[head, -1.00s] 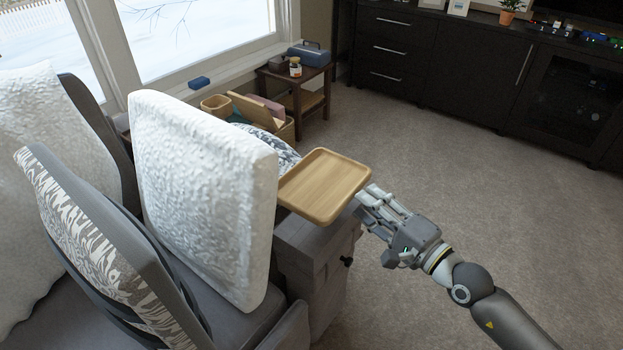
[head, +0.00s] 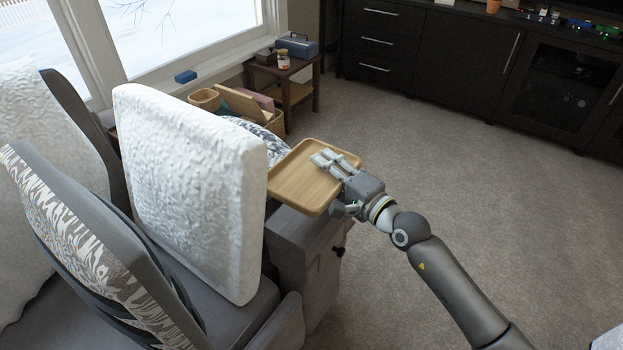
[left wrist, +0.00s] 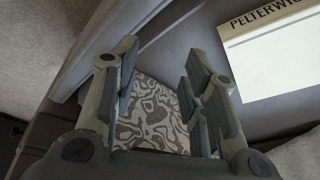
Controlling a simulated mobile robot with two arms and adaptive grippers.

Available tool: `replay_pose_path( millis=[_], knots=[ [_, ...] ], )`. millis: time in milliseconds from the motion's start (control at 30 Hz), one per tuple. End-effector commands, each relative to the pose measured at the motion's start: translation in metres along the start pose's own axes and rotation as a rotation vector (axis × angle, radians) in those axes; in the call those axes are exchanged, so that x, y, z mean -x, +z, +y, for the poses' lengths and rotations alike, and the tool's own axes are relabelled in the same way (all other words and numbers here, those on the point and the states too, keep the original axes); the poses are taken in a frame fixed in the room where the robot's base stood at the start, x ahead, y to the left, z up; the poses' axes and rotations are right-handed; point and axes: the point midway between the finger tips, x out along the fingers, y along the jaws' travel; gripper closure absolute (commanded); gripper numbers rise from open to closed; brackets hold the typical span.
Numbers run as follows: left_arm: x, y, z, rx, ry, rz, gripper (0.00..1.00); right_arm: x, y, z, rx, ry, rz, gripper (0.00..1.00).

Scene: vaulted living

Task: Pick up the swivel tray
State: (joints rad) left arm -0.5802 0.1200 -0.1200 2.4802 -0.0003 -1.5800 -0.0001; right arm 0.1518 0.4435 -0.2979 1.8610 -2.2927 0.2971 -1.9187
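The swivel tray (head: 290,185) is a light wooden square tray with a raised rim, sitting level above the grey sofa arm (head: 300,240) in the head view. My right gripper (head: 328,165) reaches in from the right, with pale fingers overlapping the tray's right edge and part of its surface. Any finger part below the tray is hidden, so I cannot tell whether it grips the rim. My left gripper (left wrist: 160,95) shows only in the left wrist view. Its two fingers are spread apart with nothing held between them, and a patterned fabric surface (left wrist: 150,115) lies beyond.
A white textured cushion (head: 190,190) stands close to the tray's left. Baskets (head: 235,105) and a side table (head: 300,75) are behind, and a dark cabinet (head: 430,50) is at the back. Carpet (head: 480,190) is open on the right. A lettered panel (left wrist: 275,55) is near my left gripper.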

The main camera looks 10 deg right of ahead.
Motion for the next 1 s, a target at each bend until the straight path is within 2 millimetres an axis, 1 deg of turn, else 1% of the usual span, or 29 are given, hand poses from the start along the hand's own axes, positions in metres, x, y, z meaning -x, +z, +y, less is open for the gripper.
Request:
replay_pose_path(
  millis=[200, 233, 400, 500, 900, 1000],
  knots=[
    [0.0000, 0.0000, 0.0001, 0.000, 0.000, 0.000, 0.60, -0.0012, 0.0000, -0.0001, 0.000, 0.000, 0.000, 0.66],
    [0.0001, 0.0000, 0.0001, 0.000, 0.000, 0.000, 0.60, -0.0011, 0.0000, -0.0001, 0.000, 0.000, 0.000, 0.67],
    [0.0001, 0.0000, 0.0001, 0.000, 0.000, 0.000, 0.60, -0.0009, -0.0001, -0.0002, 0.000, 0.000, 0.000, 0.89],
    [0.0000, 0.0000, 0.0001, 0.000, 0.000, 0.000, 0.60, -0.0009, -0.0001, -0.0001, 0.000, 0.000, 0.000, 1.00],
    [0.0004, -0.0001, 0.0001, 0.000, 0.000, 0.000, 0.60, -0.0009, 0.0000, -0.0017, -0.001, -0.003, 0.000, 1.00],
    [0.0033, -0.0011, 0.0000, 0.000, 0.000, 0.000, 0.60, -0.0010, 0.0000, -0.0085, -0.001, -0.005, 0.000, 1.00]
  ],
)
